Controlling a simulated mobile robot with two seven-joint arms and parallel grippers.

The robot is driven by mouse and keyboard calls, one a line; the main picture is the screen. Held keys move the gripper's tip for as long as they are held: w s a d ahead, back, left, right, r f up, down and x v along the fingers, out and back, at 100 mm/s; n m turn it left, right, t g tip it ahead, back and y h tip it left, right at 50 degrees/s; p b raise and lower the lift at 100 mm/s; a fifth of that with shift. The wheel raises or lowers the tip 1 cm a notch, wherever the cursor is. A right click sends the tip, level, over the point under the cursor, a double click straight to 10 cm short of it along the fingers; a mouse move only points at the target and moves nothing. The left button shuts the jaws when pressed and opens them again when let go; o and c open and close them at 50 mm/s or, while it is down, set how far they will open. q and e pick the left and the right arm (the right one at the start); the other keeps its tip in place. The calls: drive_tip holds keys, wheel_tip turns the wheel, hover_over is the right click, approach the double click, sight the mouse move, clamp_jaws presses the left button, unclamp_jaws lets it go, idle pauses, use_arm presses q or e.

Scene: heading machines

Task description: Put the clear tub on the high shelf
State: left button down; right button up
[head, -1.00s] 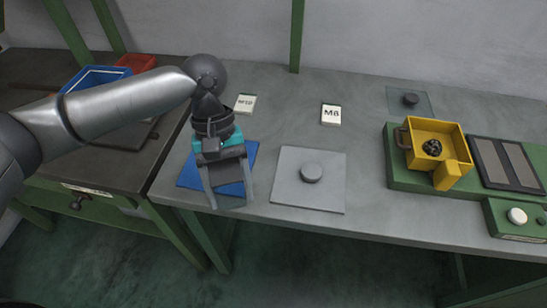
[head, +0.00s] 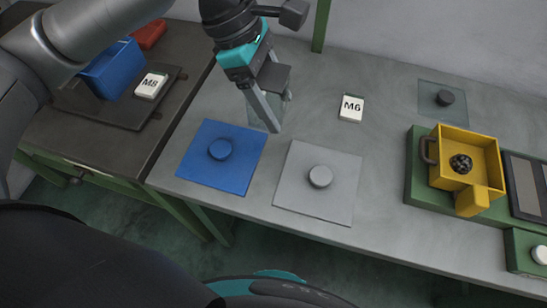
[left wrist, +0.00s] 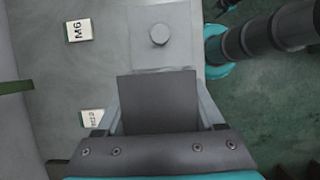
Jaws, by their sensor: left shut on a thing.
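My left gripper (head: 276,112) is shut on the clear tub (head: 283,107), a see-through box that is faint against the grey bench. The gripper holds it behind the blue square lid (head: 195,168), and one finger hides part of it. In the left wrist view my left gripper (left wrist: 158,112) shows its two fingers at either side of a dark plate; the tub can hardly be made out there. My right gripper is not in view. No high shelf shows in these frames.
A grey lid (head: 292,199) lies beside the blue one, and a clear lid (head: 461,112) lies farther back. An M6 card (head: 351,108) stands behind. A yellow box (head: 491,157) sits on a green base at right. A blue tub (head: 113,68) and M8 card (head: 150,86) are at left.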

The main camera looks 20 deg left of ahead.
use_arm(q)
drive_tip(key=b, duration=0.4)
hover_over(282, 171)
drive_tip(key=a, duration=0.2)
wheel_tip(282, 171, down, 12)
drive_tip(key=f, duration=0.2)
drive_tip(key=f+b, duration=0.1)
drive_tip(key=f, duration=0.3)
drive_tip(key=shift+w+d+b, duration=0.15)
drive_tip(key=shift+w+b, duration=0.1)
drive_tip(key=shift+b, duration=0.05)
unclamp_jaws()
drive_tip(key=shift+f, duration=0.1)
